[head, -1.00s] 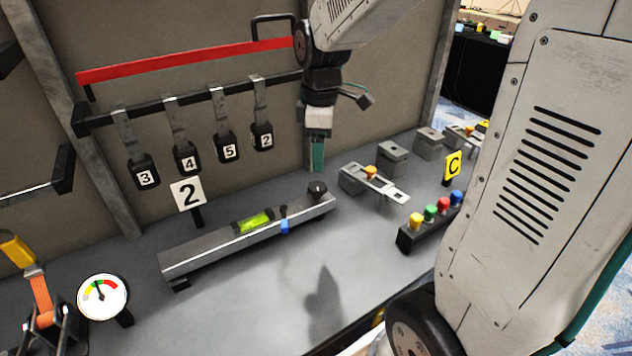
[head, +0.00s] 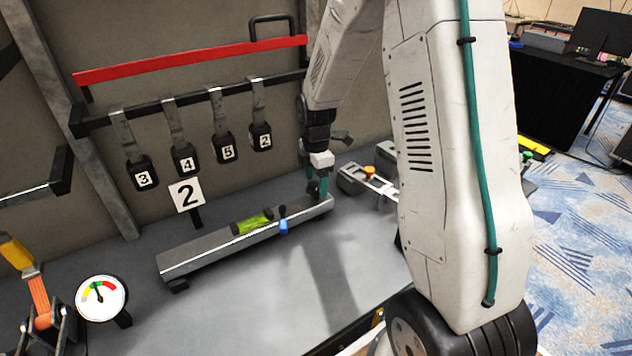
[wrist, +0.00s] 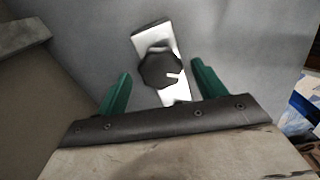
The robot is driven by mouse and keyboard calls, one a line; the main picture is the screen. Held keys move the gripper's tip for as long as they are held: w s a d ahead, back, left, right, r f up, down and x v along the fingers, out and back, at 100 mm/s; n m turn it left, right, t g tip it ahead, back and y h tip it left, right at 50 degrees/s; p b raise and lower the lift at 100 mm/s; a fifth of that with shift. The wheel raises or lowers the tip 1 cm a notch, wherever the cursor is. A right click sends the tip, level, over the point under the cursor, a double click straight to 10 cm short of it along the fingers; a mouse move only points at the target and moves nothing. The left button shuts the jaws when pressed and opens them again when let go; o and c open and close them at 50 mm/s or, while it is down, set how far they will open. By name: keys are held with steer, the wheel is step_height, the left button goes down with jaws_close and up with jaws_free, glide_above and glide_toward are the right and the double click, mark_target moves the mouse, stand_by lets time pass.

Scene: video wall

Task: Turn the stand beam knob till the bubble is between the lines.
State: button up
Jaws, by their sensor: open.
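The grey stand beam (head: 215,250) lies on the bench below the sign "2". A green bubble vial (head: 253,223) sits on its middle, too small here to read the bubble against the lines. A blue piece (head: 283,226) is on the beam's front side. The black knob (wrist: 160,70) with a white mark is on the beam's end, seen in the wrist view between my fingers. My gripper (head: 318,190) is at the beam's right end, over the knob, and mostly hides it in the head view. Its green fingers are open, one on each side of the knob with gaps; it also shows in the wrist view (wrist: 158,88).
Numbered black tags (head: 186,160) hang from a rail behind the beam. A round gauge (head: 101,298) and an orange strap (head: 40,300) are at front left. A latch with an orange knob (head: 369,172) stands right of my gripper. Bare bench lies in front of the beam.

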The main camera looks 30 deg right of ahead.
steer(key=shift+f, duration=0.4)
steer(key=c, duration=1)
steer(key=shift+o, duration=0.2)
steer(key=shift+m, duration=0.3)
